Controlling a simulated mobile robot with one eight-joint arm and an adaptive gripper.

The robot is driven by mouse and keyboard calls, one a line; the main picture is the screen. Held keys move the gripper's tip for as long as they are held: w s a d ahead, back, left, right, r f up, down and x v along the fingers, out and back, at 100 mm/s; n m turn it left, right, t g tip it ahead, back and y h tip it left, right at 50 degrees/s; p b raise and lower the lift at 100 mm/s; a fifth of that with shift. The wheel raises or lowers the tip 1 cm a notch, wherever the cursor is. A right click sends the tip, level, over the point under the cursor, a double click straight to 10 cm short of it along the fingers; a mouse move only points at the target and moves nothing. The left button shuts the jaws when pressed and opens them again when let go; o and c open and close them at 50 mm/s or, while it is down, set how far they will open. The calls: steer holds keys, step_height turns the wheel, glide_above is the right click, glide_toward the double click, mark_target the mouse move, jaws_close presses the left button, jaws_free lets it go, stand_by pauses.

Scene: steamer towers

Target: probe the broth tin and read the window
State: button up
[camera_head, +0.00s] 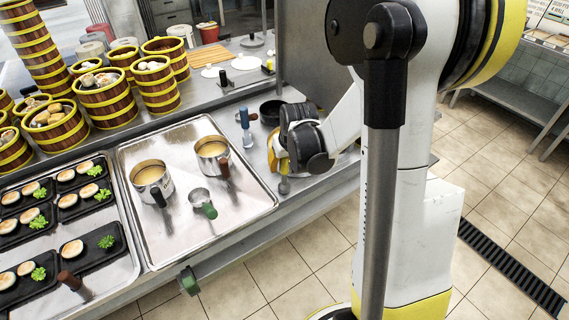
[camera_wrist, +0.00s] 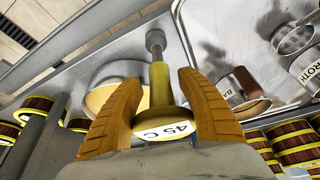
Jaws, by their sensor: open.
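My gripper (camera_wrist: 160,115) is open, with its two orange fingers on either side of a yellow probe (camera_wrist: 160,85). The probe has a grey rounded end, and its white window (camera_wrist: 168,130) reads 45 C. In the head view my gripper (camera_head: 279,158) is at the counter's front edge, right of the tray, with the probe (camera_head: 284,184) below it. The broth tin (camera_wrist: 309,72), whose label partly shows as "ROTH", is at the right edge of the wrist view. In the head view two handled tins of brown liquid stand on the tray, the left (camera_head: 152,182) and the right (camera_head: 212,158).
The metal tray (camera_head: 235,212) also holds a small green-handled cup (camera_head: 199,197). Steamer towers (camera_head: 105,98) stand behind. Black food trays (camera_head: 100,243) fill the left.

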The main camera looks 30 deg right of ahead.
steer(key=shift+r, duration=0.15)
steer(key=shift+s+r+p, duration=0.2)
steer(key=shift+r+p, duration=0.4)
steer(key=s+a+p, duration=0.2)
steer(key=s+a, duration=0.1)
steer(key=s, duration=0.8)
steer(key=s+a+r+n+t+y+b, duration=0.1)
steer(key=s+a+r, duration=0.5)
steer(key=a+r, duration=0.6)
step_height(320, 180, up, 4)
steer(key=shift+a+f+n+t+b, duration=0.1)
steer(key=shift+a+n+t+b, duration=0.25)
steer(key=shift+n+t, duration=0.55)
steer(key=shift+s+d, duration=0.1)
steer(key=shift+d, duration=0.1)
